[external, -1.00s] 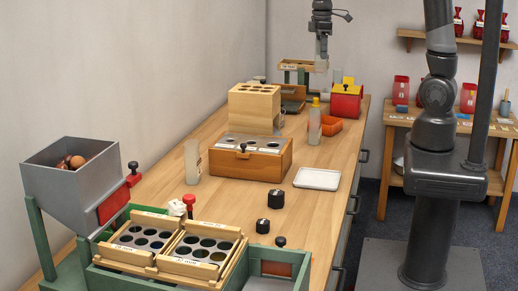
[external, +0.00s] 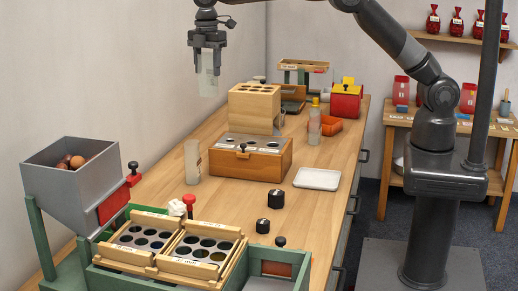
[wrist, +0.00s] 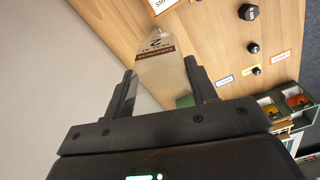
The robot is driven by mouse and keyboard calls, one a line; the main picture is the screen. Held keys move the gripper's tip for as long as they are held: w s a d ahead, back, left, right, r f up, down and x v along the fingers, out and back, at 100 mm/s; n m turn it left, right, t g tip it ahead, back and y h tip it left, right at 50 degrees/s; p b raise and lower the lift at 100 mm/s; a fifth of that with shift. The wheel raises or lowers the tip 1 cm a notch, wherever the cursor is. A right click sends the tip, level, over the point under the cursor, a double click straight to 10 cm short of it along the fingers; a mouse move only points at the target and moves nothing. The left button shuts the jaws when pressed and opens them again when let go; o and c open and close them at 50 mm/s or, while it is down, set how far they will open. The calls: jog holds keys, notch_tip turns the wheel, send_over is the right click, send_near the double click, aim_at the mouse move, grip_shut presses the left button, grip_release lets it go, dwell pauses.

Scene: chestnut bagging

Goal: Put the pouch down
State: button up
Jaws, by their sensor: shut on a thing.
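My gripper (external: 208,47) is shut on a pale, translucent pouch (external: 209,82) and holds it high above the bench, toward the wall on the left. In the wrist view, the pouch (wrist: 158,80) sits between the two fingers and carries a printed label that appears upside down. The bench top (external: 330,205) lies below, with clear air between it and the pouch. A similar pale upright container (external: 192,160) stands on the bench left of a wooden box with holes (external: 260,162).
A taller wooden block with holes (external: 250,105) stands behind the box. A white tray (external: 317,179) and black knobs (external: 276,200) are on the right. A grey hopper (external: 70,175) and green frame with perforated trays (external: 150,216) fill the front left. The bench between is partly clear.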

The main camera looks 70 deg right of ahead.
jog(key=a+f+n, duration=0.3)
jog(key=a+f, duration=0.1)
jog(key=a, duration=1.2)
notch_tip(320, 180, down, 22)
jog(key=shift+d+r, duration=0.1)
jog(key=shift+f, duration=0.2)
jog(key=o, duration=1.2)
